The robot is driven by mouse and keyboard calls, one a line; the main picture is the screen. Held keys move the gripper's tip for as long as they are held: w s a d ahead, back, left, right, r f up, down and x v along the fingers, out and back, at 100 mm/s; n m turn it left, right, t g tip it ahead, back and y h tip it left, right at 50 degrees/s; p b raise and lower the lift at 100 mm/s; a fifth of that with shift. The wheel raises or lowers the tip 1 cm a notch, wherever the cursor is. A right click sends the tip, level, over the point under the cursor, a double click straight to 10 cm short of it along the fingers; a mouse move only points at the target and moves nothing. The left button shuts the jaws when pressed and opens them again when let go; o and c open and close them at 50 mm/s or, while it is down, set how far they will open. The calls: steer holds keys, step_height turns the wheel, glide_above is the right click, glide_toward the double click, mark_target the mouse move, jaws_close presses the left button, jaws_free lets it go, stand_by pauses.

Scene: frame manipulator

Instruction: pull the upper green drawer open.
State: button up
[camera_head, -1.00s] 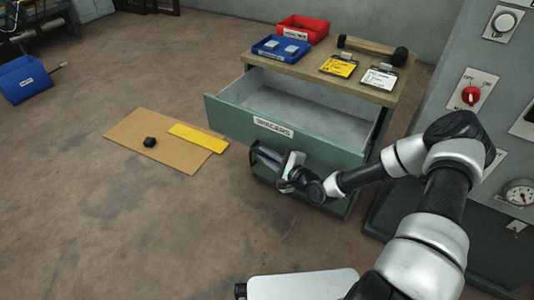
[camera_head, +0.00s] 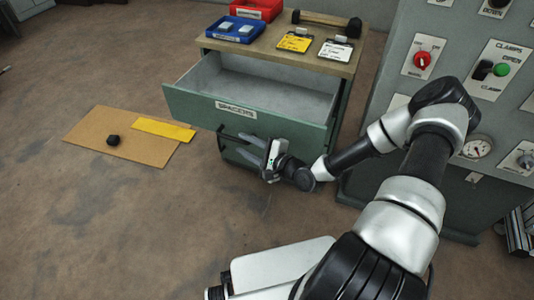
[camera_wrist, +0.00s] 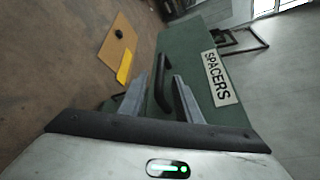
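The upper green drawer (camera_head: 190,107), labelled SPACERS, stands pulled well out of its cabinet, and its grey inside looks empty. Its front also shows in the wrist view (camera_wrist: 232,112). My gripper (camera_head: 238,148) is in front of and just below the label, close to the drawer front. In the wrist view my two fingers (camera_wrist: 169,76) are spread apart. The dark bar handle (camera_wrist: 183,92) shows between them, and I see no clear grip on it. The fingers partly hide the handle in the head view.
The wooden cabinet top (camera_head: 270,48) holds a blue bin (camera_head: 236,31), a red bin (camera_head: 258,9), two tagged cards and a mallet. A grey control panel (camera_head: 450,90) stands close on the right. A brown mat (camera_head: 98,137) lies on the open floor at left.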

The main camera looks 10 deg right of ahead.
steer(key=p+v, duration=0.1)
steer(key=v, duration=1)
steer(key=shift+r, duration=0.1)
